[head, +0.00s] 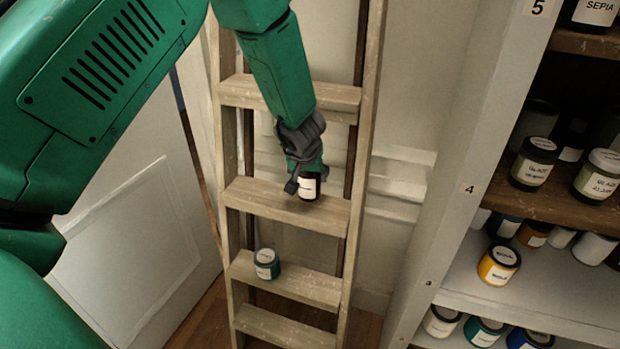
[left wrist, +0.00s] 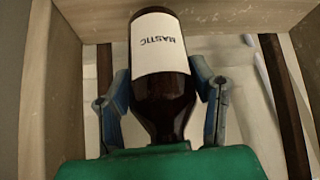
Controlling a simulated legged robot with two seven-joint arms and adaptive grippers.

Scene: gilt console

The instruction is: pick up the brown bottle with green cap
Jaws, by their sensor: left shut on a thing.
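The brown bottle (head: 309,188) is at a wooden ladder step (head: 262,197) in the head view. In the left wrist view the dark brown bottle (left wrist: 163,88) has a white label reading MASTIC, and its neck points toward my gripper. My left gripper (head: 306,180) is shut on the bottle, with a finger on each side of it in the left wrist view (left wrist: 162,98). The cap is hidden by the gripper. I cannot tell whether the bottle's base touches the step. My right gripper is not in view.
A green jar (head: 267,264) with a white label stands on the step below. At right, a shelf unit (head: 437,200) holds several labelled jars, including a yellow one (head: 498,265). A white panelled door (head: 135,235) stands at left. The ladder rails flank my gripper.

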